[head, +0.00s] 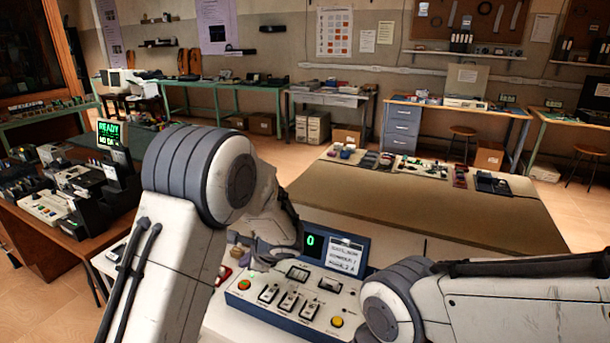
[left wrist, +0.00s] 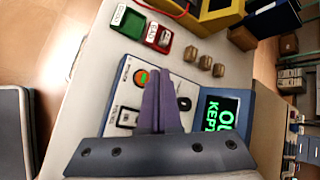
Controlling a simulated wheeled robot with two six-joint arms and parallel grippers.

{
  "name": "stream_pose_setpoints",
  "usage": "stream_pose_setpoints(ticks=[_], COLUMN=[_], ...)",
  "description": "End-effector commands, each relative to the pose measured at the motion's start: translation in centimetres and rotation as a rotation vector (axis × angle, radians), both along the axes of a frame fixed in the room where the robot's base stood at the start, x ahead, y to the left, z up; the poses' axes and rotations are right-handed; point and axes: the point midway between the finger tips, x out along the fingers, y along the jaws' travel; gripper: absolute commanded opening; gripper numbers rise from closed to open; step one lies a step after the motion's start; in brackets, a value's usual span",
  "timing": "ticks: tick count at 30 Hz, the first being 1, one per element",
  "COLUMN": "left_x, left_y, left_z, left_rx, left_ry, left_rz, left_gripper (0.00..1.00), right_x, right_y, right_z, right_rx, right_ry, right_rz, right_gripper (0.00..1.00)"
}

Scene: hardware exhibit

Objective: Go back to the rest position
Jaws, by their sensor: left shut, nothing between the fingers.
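My left gripper (left wrist: 158,100) is shut and empty in the left wrist view. Its fingers point over the face of a control console (left wrist: 122,118), beside a round button with a green light (left wrist: 140,77); I cannot tell whether they touch it. In the head view my left arm bends down toward the left end of the console (head: 290,305), and the fingertips are not clear there. The console's screen (head: 313,242) shows a green 0; in the left wrist view the screen (left wrist: 220,112) shows partly cut-off green text. My right arm enters at the lower right, its gripper out of frame.
A green tray (left wrist: 121,44) and a red tray (left wrist: 157,38) lie beside the console, with three brass-coloured pieces (left wrist: 204,62) nearby. A yellow box (left wrist: 220,12) stands beyond. A brown-topped table (head: 430,205) is ahead; a cluttered wooden bench (head: 60,240) stands left.

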Motion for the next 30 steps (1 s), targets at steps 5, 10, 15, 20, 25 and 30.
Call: stream_pose_setpoints(ticks=[5,10,15,20,25,30], left_x=[-7.7,-18.3,-27.8,-32.9,-34.5,-34.5], left_y=[-4.6,-9.4,-13.1,-15.1,-15.5,-15.5], left_z=[4.2,6.4,7.5,7.9,8.0,8.0], left_rx=[-0.199,-0.456,-0.683,-0.805,-0.844,-0.843], left_ry=[-0.020,0.031,0.132,0.216,0.249,0.248], left_rz=[0.185,0.402,0.578,0.677,0.710,0.711], left_gripper=[0.00,0.00,0.00,0.00,0.00,0.00], right_x=[0.0,0.0,0.0,0.0,0.0,0.0], right_y=[0.0,0.0,0.0,0.0,0.0,0.0], right_z=[0.0,0.0,0.0,0.0,0.0,0.0], right_rx=[0.000,0.000,0.000,0.000,0.000,0.000], right_ry=[0.000,0.000,0.000,0.000,0.000,0.000], right_rz=[0.000,0.000,0.000,0.000,0.000,0.000], right_gripper=[0.00,0.00,0.00,0.00,0.00,0.00])
